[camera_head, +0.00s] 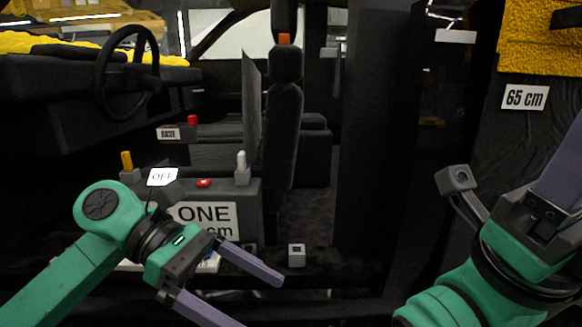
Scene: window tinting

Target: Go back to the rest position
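My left gripper (257,302) is at the lower left of the middle, pointing down to the right. Its two purple fingers are spread apart with nothing between them. It is in front of a dark box (251,195) with a white label partly reading "ONE", and my arm hides part of that label. My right gripper (560,165) is at the right edge, pointing up to the right. Its purple finger part runs out of the frame, so its opening and anything it holds cannot be told.
A car interior fills the view, with a steering wheel (128,72) and a dark seat (283,130). A thin grey sheet (250,110) stands beside the seat. A dark door panel with a "65 cm" label (525,97) and yellow cloth (540,38) is near my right arm.

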